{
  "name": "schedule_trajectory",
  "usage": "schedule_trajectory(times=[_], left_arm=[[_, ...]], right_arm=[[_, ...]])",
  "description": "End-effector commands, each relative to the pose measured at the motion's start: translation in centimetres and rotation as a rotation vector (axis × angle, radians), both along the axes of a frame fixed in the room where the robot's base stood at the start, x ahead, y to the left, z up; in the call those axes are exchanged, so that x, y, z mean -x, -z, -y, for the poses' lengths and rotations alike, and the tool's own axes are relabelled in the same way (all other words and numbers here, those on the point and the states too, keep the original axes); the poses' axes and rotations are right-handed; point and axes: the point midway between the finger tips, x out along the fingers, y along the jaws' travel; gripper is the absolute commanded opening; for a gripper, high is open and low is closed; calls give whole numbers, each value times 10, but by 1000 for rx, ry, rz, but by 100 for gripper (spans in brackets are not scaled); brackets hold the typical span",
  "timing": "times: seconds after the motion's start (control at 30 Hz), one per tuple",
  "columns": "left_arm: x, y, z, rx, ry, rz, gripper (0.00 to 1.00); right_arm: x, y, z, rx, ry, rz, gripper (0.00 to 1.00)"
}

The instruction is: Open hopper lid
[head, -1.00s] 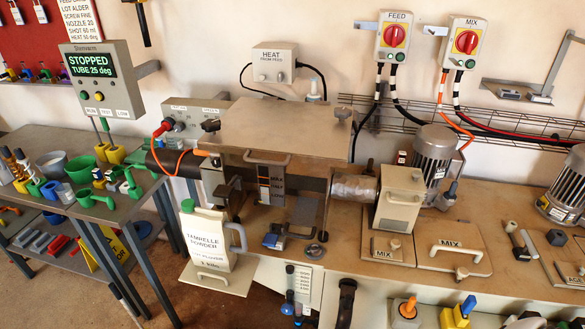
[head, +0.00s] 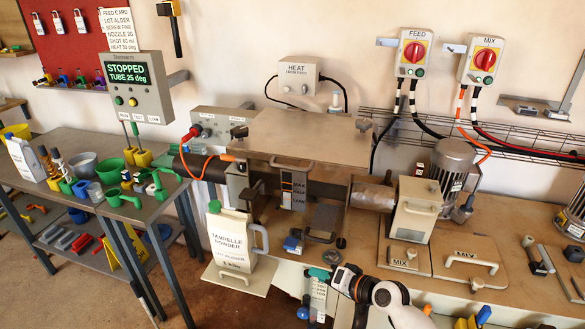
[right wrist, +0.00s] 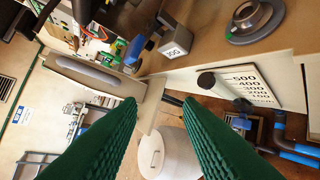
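The hopper lid (head: 300,138) is a flat tan plate lying level on top of the hopper in the middle of the head view. A bar handle (head: 291,164) runs along its front edge. My right gripper (head: 325,278) is low at the bottom middle of the head view, in front of and well below the lid, touching nothing that I can see. In the right wrist view its green ribbed fingers (right wrist: 158,103) are apart with nothing between them. My left gripper is not in view.
A powder jug (head: 231,238) stands on a shelf left of my right gripper. The hopper's level gauge (head: 293,190) and a grey motor (head: 452,170) are nearby. In the right wrist view a white bin (right wrist: 172,152) and a graduated scale (right wrist: 250,85) lie beyond the fingers.

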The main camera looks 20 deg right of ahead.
Motion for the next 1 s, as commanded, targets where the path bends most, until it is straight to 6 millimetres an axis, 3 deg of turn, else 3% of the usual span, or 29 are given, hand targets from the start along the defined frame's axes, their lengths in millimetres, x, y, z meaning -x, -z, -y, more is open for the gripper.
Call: schedule_trajectory(times=[0.03,0.1,0.23,0.33,0.5,0.67,1.0], left_arm=[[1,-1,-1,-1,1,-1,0],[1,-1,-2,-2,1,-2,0],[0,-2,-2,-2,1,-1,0],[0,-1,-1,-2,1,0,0],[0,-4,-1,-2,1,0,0],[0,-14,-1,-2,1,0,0],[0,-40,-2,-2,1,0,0]], right_arm=[[-16,-52,0,-85,-7,70,32],[-25,-110,-4,-208,-29,130,32],[-26,-192,-12,-382,-87,205,32],[-44,-215,9,-492,-33,228,32],[-56,-235,21,-575,-2,246,32],[-71,-240,11,-580,-1,246,32],[-127,-244,-27,-578,0,245,32]])
